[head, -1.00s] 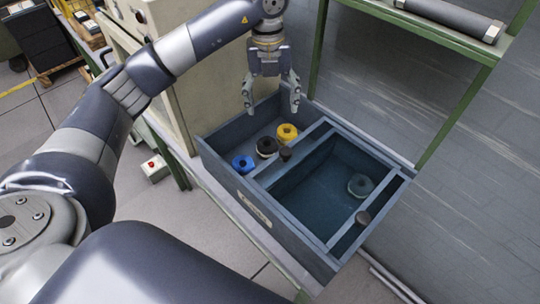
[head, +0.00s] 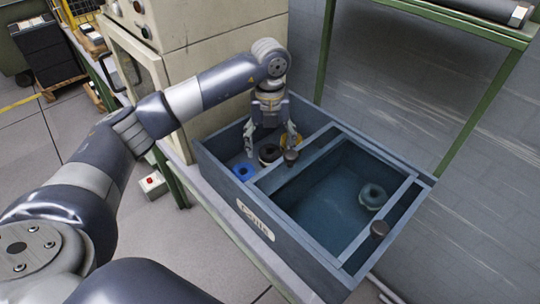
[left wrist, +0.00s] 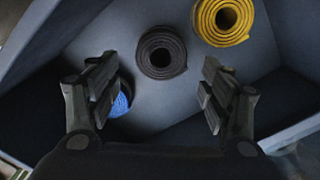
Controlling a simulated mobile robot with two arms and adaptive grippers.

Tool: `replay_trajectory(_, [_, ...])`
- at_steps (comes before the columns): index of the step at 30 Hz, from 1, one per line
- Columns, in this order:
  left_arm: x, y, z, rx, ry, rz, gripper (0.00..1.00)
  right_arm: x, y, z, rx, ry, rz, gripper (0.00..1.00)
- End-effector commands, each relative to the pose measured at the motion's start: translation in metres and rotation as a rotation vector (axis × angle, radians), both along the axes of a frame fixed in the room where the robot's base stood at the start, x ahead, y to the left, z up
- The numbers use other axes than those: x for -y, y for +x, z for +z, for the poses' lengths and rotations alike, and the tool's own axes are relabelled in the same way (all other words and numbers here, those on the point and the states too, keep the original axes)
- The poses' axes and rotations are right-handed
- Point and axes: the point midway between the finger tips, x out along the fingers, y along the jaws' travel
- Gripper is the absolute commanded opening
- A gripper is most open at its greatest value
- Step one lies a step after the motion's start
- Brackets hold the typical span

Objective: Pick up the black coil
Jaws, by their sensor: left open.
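The black coil (head: 268,154) lies in the narrow left compartment of the blue-grey bin (head: 229,193). It sits between a blue coil (head: 243,171) and a yellow coil (head: 291,141). My left gripper (head: 270,150) is open above this compartment, with its fingers pointing down over the coils. In the left wrist view the black coil (left wrist: 161,52) shows ahead of and between the two open fingers (left wrist: 158,95), apart from them. The yellow coil (left wrist: 222,20) is up and right there, and the blue coil (left wrist: 120,97) is partly hidden behind the left finger. My right gripper is not in view.
A beige machine cabinet (head: 190,40) stands close behind, and green shelf posts (head: 327,45) rise beyond the bin.

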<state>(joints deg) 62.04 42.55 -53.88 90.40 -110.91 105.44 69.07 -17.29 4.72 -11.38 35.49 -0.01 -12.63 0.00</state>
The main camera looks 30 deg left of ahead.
Motion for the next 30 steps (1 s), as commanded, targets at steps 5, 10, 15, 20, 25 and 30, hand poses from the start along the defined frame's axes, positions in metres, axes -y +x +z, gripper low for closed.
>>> replay_trajectory(5, [-0.002, 0.004, -0.027, -0.005, 0.001, 0.000, 0.73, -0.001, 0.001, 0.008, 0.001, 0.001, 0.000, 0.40])
replay_trajectory(10, [-0.002, 0.004, -0.045, -0.003, 0.001, -0.001, 0.73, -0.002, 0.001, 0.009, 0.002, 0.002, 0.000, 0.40])
replay_trajectory(15, [-0.002, 0.004, -0.047, -0.001, 0.001, -0.001, 0.73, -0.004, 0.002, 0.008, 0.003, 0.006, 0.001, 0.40])
replay_trajectory(20, [-0.002, 0.004, -0.047, -0.001, 0.001, -0.001, 0.55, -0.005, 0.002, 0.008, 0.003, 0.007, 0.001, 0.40])
replay_trajectory(25, [-0.002, 0.004, -0.046, -0.001, 0.001, -0.001, 0.23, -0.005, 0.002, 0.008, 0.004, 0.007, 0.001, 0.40])
replay_trajectory(30, [-0.002, 0.004, -0.046, -0.001, 0.001, -0.001, 0.22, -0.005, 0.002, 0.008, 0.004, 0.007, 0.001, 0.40])
